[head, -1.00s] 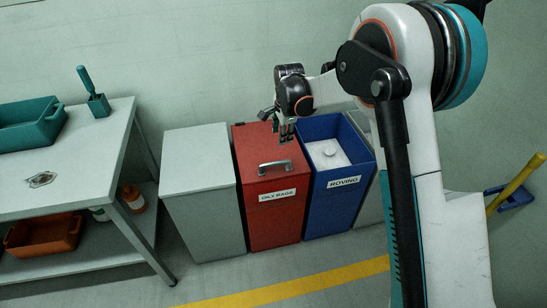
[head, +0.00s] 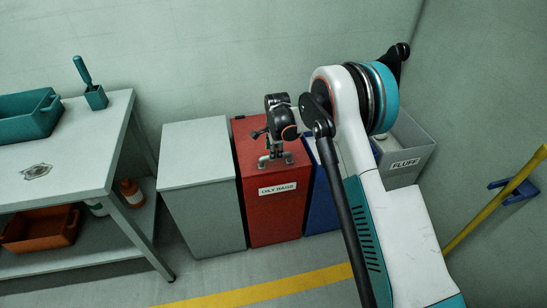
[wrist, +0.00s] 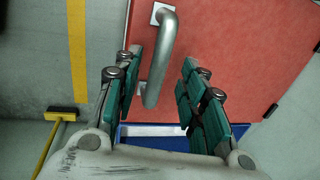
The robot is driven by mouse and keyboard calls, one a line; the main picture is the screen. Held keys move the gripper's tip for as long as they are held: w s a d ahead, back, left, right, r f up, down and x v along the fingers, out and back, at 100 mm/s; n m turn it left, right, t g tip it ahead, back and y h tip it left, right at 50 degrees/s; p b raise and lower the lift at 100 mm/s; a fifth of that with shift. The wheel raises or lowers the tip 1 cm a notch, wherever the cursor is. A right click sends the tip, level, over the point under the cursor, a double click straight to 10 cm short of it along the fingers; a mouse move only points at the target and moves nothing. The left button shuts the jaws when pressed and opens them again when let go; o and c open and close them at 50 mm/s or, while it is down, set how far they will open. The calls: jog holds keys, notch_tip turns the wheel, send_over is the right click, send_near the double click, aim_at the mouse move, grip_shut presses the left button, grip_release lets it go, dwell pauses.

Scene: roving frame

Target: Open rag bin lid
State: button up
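The red rag bin (head: 272,215), labelled OILY RAGS, stands between a grey bin and a blue bin. Its red lid (head: 243,132) is down. In the head view my gripper (head: 271,150) is above the lid, at the metal handle (head: 263,161), and partly hides it. In the wrist view the red lid (wrist: 235,45) fills the upper right. The curved metal handle (wrist: 161,58) lies between the fingers of my open gripper (wrist: 162,62), closer to the left finger. Whether a finger touches it, I cannot tell.
The grey bin (head: 202,200) is at left, the blue bin (head: 322,205) at right, half hidden by my arm. A grey FLUFF bin (head: 405,160) stands further right. A metal table (head: 85,150) is at far left. Yellow-striped floor lies in front.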

jog(key=shift+w+f+b, duration=0.15)
jog(key=shift+f+b, duration=0.05)
jog(key=shift+f, duration=0.55)
jog(key=shift+w+f+b, duration=0.1)
jog(key=shift+f+b, duration=0.05)
jog(key=shift+f, duration=0.55)
grip_shut()
jog(key=shift+r, duration=0.1)
